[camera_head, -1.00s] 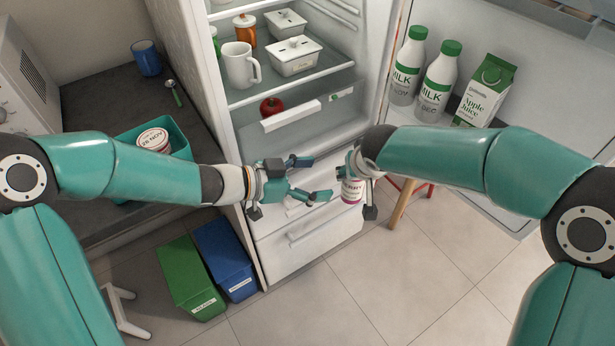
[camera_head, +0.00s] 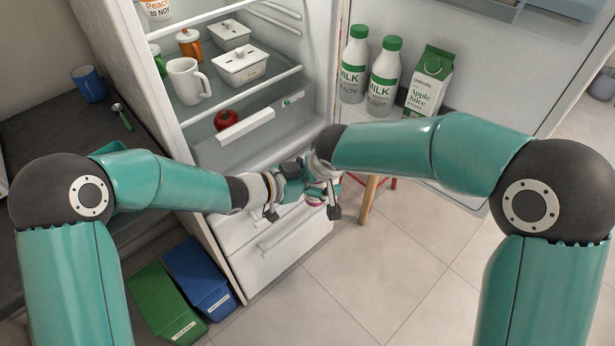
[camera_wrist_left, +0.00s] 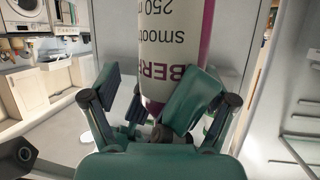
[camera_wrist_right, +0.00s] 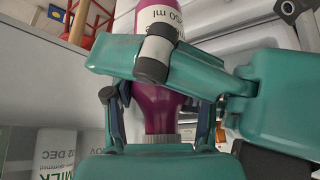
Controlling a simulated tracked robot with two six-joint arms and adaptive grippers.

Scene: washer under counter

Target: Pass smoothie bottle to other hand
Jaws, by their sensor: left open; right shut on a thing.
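The smoothie bottle has a white label and purple body; its purple lower end (camera_head: 316,202) peeks out below my grippers in the head view, the rest hidden by them. My right gripper (camera_head: 325,182) is shut on it. In the right wrist view the purple bottle (camera_wrist_right: 157,108) has its grey cap toward my right palm. My left gripper (camera_head: 304,186) is open, its fingers around the bottle's lower part. In the left wrist view the labelled bottle (camera_wrist_left: 172,60) stands between the left fingers (camera_wrist_left: 158,98); whether they touch it is unclear.
The open fridge (camera_head: 262,80) stands behind the grippers, its drawers (camera_head: 275,240) close below. Milk bottles (camera_head: 384,78) and a juice carton (camera_head: 428,82) stand in its door. A stool (camera_head: 370,195) is right of the grippers. Green (camera_head: 160,300) and blue bins (camera_head: 200,278) stand on the floor.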

